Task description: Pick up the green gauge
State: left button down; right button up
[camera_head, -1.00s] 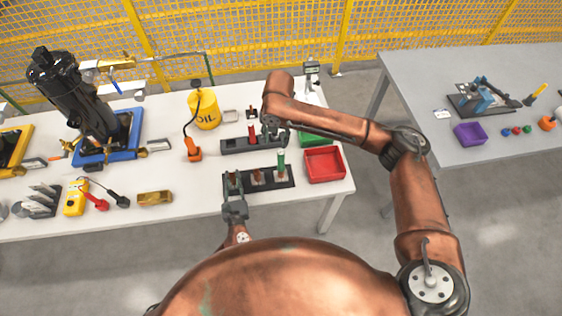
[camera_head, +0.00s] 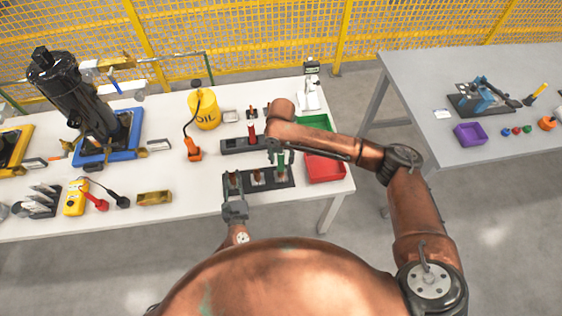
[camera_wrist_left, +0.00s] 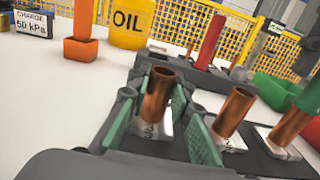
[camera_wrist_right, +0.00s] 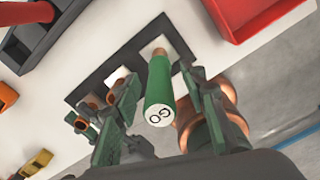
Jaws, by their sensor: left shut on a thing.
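The green gauge (camera_head: 282,161) stands upright in the right-hand copper tube of the black rack (camera_head: 290,180). In the right wrist view the gauge (camera_wrist_right: 160,85) shows its white "GO" end and lies between the fingers of my right gripper (camera_wrist_right: 163,92), which are apart with gaps at both sides. In the head view my right gripper (camera_head: 281,150) is over the gauge and partly hides it. My left gripper (camera_head: 234,186) is shut on the left copper tube (camera_wrist_left: 157,100) of the same rack. The gauge's lower part shows at the right edge of the left wrist view (camera_wrist_left: 312,90).
A second rack (camera_head: 235,146) with a red gauge (camera_head: 252,133) stands behind. A red bin (camera_head: 325,169) and a green bin (camera_head: 316,122) are at the right. An oil can (camera_head: 204,112) stands behind at the left. A yellow block (camera_head: 154,198) lies left of my left gripper.

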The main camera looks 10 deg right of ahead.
notch_tip(320, 180, down, 2)
jog(key=shift+f, duration=0.1)
jog(key=shift+c, duration=0.4)
grip_shut()
